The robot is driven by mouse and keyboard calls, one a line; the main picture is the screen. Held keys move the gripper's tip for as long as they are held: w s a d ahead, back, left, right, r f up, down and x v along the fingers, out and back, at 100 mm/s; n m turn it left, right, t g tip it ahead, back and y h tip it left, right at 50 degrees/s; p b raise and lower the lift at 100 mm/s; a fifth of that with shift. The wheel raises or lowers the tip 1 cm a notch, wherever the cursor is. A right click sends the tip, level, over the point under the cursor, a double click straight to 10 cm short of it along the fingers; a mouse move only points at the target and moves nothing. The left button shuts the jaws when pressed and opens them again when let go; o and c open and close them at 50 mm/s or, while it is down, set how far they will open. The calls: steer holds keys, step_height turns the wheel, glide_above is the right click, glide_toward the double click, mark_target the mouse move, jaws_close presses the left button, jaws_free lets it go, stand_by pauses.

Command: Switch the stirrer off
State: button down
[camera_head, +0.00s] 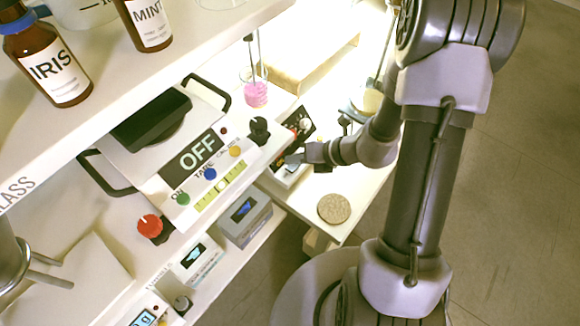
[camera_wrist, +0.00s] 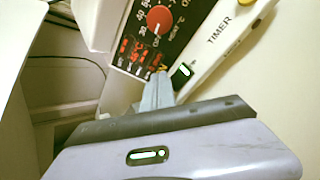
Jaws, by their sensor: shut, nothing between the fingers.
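The stirrer (camera_head: 287,174) appears to be the white device with a black control panel at the table's right side in the head view. In the wrist view its black panel (camera_wrist: 150,32) shows a red knob (camera_wrist: 159,19), a HEAT scale and lit red digits. A small black part with a green-lit face (camera_wrist: 182,73) sits at the panel's lower right; I cannot tell whether it is a switch. My gripper (camera_head: 294,160) is shut and empty in front of the panel. Its fingertips (camera_wrist: 158,88) are close below the red digits and left of the green-lit part; contact is unclear.
A white strip marked TIMER (camera_wrist: 222,35) lies beside the panel. A pink-filled beaker (camera_head: 256,93) is behind, a round cork-like disc (camera_head: 334,208) in front. A shelf holds brown bottles (camera_head: 45,62).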

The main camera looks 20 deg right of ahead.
mark_target(296, 167)
steer(key=shift+f+b, duration=0.3)
steer(key=shift+f, duration=0.15)
steer(key=shift+s+f+b, duration=0.1)
steer(key=shift+f+b, duration=0.2)
stand_by(0.4)
steer(key=shift+r+p, duration=0.75)
steer(key=shift+p, duration=0.05)
steer(key=r+p, duration=0.5)
steer(key=shift+w+d+r, duration=0.1)
steer(key=shift+w+d, duration=0.15)
steer(key=shift+d, duration=0.05)
stand_by(0.3)
